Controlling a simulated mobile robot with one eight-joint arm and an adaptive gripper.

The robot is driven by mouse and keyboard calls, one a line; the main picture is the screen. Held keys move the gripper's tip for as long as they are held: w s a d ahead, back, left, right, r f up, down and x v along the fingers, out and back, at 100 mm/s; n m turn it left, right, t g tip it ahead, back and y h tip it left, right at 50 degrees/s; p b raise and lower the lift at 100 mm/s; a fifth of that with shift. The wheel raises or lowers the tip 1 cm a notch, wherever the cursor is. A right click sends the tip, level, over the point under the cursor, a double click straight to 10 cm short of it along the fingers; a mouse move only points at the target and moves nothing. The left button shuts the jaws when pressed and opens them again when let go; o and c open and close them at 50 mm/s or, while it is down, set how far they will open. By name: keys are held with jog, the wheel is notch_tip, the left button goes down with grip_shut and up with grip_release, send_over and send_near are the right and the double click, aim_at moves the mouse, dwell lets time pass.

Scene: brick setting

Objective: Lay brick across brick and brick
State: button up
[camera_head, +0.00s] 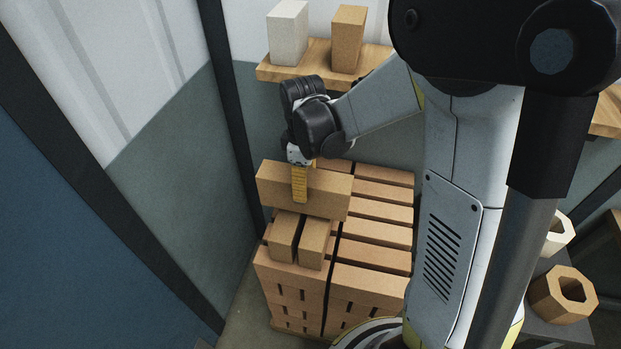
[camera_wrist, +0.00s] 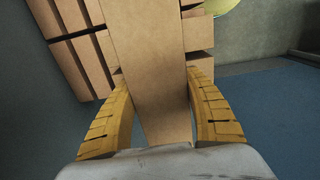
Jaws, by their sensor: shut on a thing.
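My gripper (camera_head: 300,184) is shut on a long tan brick (camera_head: 325,190). In the head view the brick lies level and sideways over the near left part of the stack. In the wrist view the yellow fingers (camera_wrist: 160,110) close on both long sides of the held brick (camera_wrist: 150,60). Two shorter-looking bricks, a left one (camera_head: 284,238) and a right one (camera_head: 314,244), lie side by side with a narrow gap below it. Their far ends are hidden by the held brick. I cannot tell whether the held brick touches them.
The stack of tan bricks (camera_head: 368,280) stands in rows with dark gaps. A wooden shelf (camera_head: 300,77) behind holds a white block (camera_head: 287,33) and a tan block (camera_head: 348,40). A hollow block (camera_head: 562,295) sits on a dark surface at the lower right. A wall is close on the left.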

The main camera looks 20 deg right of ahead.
notch_tip(320, 180, down, 3)
jog(key=shift+f+b, duration=0.15)
jog(key=shift+b, duration=0.3)
jog(key=o, duration=1.4)
notch_tip(320, 180, up, 12)
jog(key=p, duration=0.3)
jog(key=shift+s, duration=0.1)
jog(key=s+r+m+t, duration=0.7)
jog(key=s+m, duration=0.3)
jog(key=s, duration=0.2)
jog(key=shift+s+r+m, duration=0.25)
jog(key=shift+r+m, duration=0.1)
jog(key=shift+m, duration=0.05)
